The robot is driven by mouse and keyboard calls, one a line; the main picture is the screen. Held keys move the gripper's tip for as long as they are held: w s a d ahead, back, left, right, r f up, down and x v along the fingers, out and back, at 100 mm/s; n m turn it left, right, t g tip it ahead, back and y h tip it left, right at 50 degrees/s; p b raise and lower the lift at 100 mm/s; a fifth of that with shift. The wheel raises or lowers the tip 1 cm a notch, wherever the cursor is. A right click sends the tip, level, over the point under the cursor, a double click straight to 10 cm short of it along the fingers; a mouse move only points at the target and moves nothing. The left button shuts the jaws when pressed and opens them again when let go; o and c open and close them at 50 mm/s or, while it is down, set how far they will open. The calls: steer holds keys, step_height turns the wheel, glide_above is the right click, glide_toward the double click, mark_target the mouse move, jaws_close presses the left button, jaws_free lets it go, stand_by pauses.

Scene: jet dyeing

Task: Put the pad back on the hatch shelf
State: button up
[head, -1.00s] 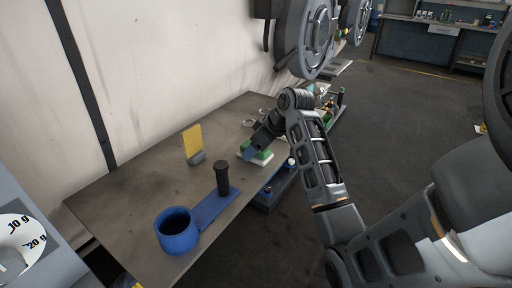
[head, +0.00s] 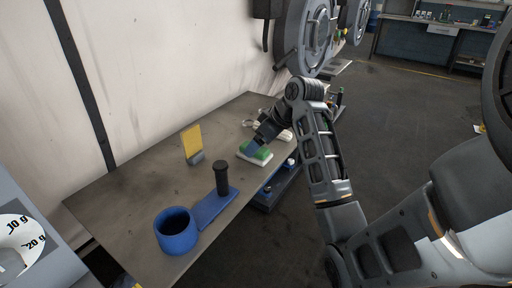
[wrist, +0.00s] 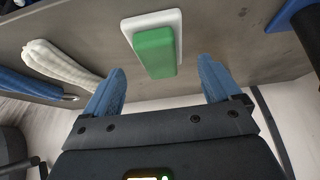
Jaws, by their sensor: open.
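In the wrist view the pad (wrist: 154,50) shows ahead of and between the two blue fingertips. My gripper (wrist: 161,76) is open and empty, with a gap visible on both sides of the pad. In the head view my gripper (head: 251,147) is just above the pad and partly hides its green top.
A pale rolled cloth (wrist: 62,62) lies beside the pad. A round machine door hangs behind.

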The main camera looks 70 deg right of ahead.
steer(key=v, duration=0.8)
steer(key=shift+r+p, duration=0.3)
steer(key=shift+p, duration=0.15)
steer(key=shift+s, duration=0.15)
